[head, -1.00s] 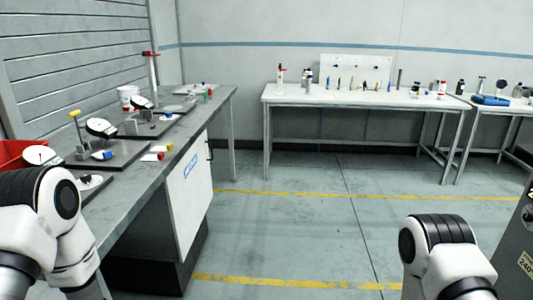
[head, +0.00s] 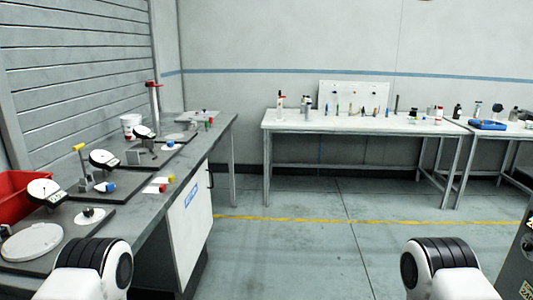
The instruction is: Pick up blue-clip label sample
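The blue-clip label sample may be the small white piece with a blue end (head: 106,187) on the grey bench at the left, beside a dial-gauge stand; it is too small to be sure. A white piece with a red end (head: 154,188) lies to its right, with a yellow-ended one (head: 166,180) close by. Only white and black links of my two arms show at the bottom left and bottom right. Neither gripper is in the picture.
The grey bench (head: 200,150) along the left wall carries several gauge stands, a red bin (head: 20,200) and a white tub (head: 131,125). A white table (head: 300,120) with small tools stands at the back. The floor (head: 290,245) between is clear.

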